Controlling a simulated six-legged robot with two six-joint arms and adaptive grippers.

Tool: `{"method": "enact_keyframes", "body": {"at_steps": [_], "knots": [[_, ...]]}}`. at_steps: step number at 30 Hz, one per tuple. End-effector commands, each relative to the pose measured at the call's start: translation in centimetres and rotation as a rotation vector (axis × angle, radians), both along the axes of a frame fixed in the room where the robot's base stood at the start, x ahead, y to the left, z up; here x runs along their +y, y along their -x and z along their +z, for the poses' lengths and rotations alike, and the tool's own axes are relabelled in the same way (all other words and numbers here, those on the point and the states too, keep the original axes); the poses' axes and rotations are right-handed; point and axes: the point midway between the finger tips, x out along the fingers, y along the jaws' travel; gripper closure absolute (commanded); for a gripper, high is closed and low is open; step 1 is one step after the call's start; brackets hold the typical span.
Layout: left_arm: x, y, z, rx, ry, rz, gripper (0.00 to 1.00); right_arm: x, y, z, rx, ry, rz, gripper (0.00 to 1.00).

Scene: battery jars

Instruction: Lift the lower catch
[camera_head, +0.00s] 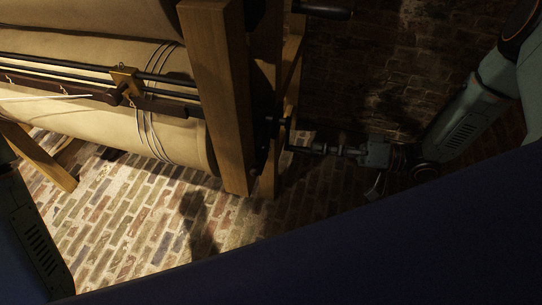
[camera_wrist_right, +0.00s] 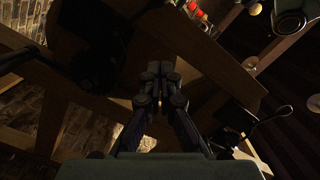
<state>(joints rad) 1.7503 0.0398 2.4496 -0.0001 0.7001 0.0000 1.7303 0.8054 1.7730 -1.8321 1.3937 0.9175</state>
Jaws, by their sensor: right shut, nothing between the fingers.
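My right gripper (camera_head: 300,148) comes in from the right in the head view, low beside the end of the wooden frame (camera_head: 222,95). Its fingers are shut and empty, with the tips close to the frame's end. In the right wrist view the closed fingers (camera_wrist_right: 158,72) point up toward dark timbers. A small dark fitting (camera_head: 284,122) juts from the frame's end just above the fingertips; I cannot tell whether it is the lower catch, or whether the fingers touch it. My left arm shows at the lower left, but its gripper is out of view.
Large cream cloth-covered rolls (camera_head: 80,115) lie across the frame, with dark rods (camera_head: 60,67) and a small wooden block (camera_head: 124,82) along them. A dark handle (camera_head: 322,10) sticks out at the top. The brick floor (camera_head: 130,215) is open below; the right side is dark.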

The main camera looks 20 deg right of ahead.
Motion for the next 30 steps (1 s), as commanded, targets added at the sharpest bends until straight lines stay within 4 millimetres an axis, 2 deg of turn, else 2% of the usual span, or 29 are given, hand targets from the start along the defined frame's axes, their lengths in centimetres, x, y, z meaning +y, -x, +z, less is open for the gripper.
{"method": "enact_keyframes", "body": {"at_steps": [10,14,30], "knots": [[0.0,0.0,0.0,0.001,0.0,0.0,0.46,0.0,0.0,-0.1,0.008,-0.002,-0.003,1.0],[0.0,0.0,-0.4,0.001,0.0,0.0,0.46,0.7,-0.5,-0.2,0.008,-0.003,0.0,1.0],[0.0,0.0,-4.1,0.001,0.0,0.0,0.46,8.2,-4.9,-0.7,0.007,0.0,0.005,1.0]]}}
